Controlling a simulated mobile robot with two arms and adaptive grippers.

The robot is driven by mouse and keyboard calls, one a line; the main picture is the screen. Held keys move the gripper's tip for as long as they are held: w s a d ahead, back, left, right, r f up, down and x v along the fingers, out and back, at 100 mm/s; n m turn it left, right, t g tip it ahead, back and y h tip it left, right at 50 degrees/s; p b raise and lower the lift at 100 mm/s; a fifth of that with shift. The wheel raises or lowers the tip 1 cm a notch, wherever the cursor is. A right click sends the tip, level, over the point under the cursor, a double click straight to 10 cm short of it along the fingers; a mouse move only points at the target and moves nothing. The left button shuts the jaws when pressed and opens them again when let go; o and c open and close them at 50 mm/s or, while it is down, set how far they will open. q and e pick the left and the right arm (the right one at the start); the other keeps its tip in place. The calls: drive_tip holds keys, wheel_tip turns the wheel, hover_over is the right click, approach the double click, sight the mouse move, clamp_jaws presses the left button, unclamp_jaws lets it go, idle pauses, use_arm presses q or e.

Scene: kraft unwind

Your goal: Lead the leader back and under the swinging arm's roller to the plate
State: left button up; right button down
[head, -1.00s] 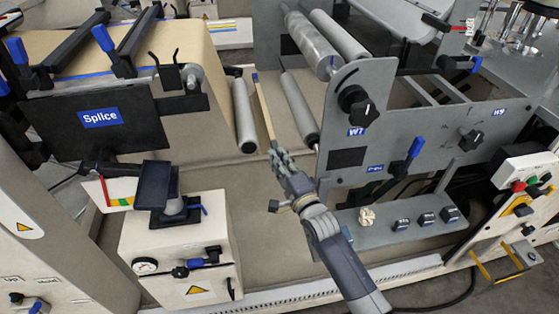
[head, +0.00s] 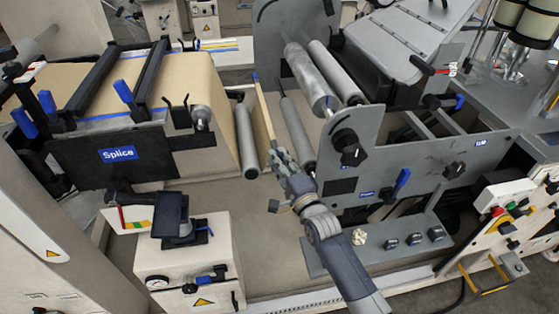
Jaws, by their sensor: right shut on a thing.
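The tan leader (head: 264,110) is a thin strip seen nearly edge-on, with a blue far end. It stands in the gap between a grey roller (head: 245,138) on its left and a dark grey roller (head: 297,137) on its right. My right gripper (head: 277,158) is shut on the leader's near edge, close to the near ends of these rollers. I cannot tell which roller belongs to the swinging arm. The black plate with the Splice label (head: 118,155) is at the left, below the kraft paper (head: 150,93). My left gripper is not in view.
Two more rollers (head: 312,75) sit higher at the right, behind the grey side plate (head: 420,155) with its black knobs and blue lever. A white box with a gauge (head: 190,260) stands front left. The beige floor between them is clear.

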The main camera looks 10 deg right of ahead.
wheel_tip(320, 180, up, 25)
drive_tip(key=p, duration=2.2)
drive_tip(key=shift+r, duration=0.15)
drive_tip(key=shift+d+r+p, duration=0.15)
drive_tip(key=shift+d+r, duration=0.05)
drive_tip(key=shift+r, duration=0.6)
drive_tip(key=shift+d+r+p, duration=0.15)
drive_tip(key=shift+d+r, duration=0.1)
drive_tip(key=shift+r, duration=0.55)
drive_tip(key=shift+d+r+p, duration=0.15)
drive_tip(key=shift+d+r, duration=0.05)
drive_tip(key=shift+r, duration=0.6)
